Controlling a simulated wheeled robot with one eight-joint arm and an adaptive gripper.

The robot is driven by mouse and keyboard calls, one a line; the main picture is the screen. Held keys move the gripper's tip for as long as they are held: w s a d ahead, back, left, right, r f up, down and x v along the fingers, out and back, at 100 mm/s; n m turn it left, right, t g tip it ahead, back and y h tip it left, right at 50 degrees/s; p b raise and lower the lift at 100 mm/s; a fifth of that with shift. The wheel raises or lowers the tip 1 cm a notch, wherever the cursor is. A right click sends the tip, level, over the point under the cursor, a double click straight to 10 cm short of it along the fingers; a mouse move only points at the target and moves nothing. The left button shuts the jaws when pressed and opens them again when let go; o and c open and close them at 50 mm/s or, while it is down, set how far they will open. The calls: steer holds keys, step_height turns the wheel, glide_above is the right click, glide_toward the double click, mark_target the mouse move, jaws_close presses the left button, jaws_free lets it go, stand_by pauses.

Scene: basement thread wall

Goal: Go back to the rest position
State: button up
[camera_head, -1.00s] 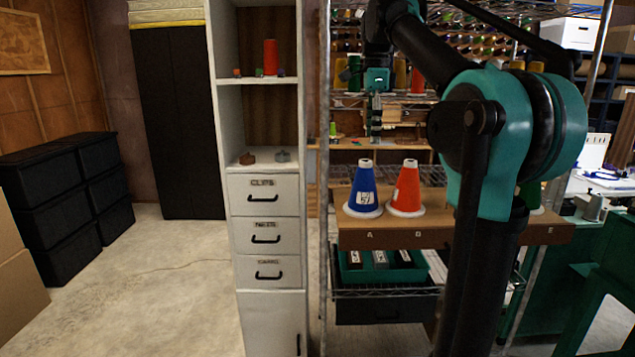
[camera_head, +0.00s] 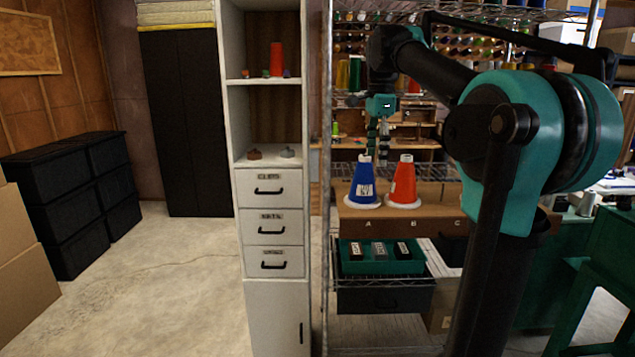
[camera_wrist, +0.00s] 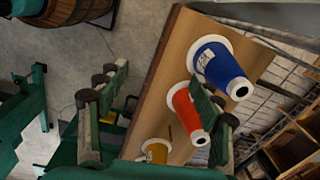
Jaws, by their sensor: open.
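My gripper (camera_head: 377,155) is open and empty, hanging in front of or above the thread cones in the head view. Its tips show near the top of the blue cone (camera_head: 366,186); I cannot tell the exact gap. The red-orange cone (camera_head: 404,185) stands upright to the right. Both stand on a wooden board (camera_head: 390,225) marked A, B and C. In the wrist view, my open fingers (camera_wrist: 160,88) spread over the board's edge, and the right finger partly covers the red-orange cone (camera_wrist: 185,108). A yellow cone (camera_wrist: 155,151) shows lower there; my arm hides that end in the head view.
A white drawer cabinet (camera_head: 273,225) stands left of the wire rack. A green tray (camera_head: 353,262) with dark boxes sits below the board. Black bins (camera_head: 70,200) and a cardboard box (camera_head: 20,260) are at left. The floor between is clear.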

steer(key=s+d+f+n+t, duration=0.1)
steer(key=s+f+n, duration=0.25)
steer(key=f, duration=0.75)
steer(key=s+d+f+n+t, duration=0.1)
steer(key=s+f+n, duration=0.3)
steer(key=f, duration=0.7)
steer(key=s+d+f+n+t, duration=0.1)
steer(key=s+f+n, duration=0.8)
steer(key=s+f, duration=0.5)
step_height(320, 180, down, 5)
steer(key=shift+s+d+r+t, duration=0.1)
steer(key=shift+s+d+t, duration=0.2)
steer(key=shift+s, duration=0.1)
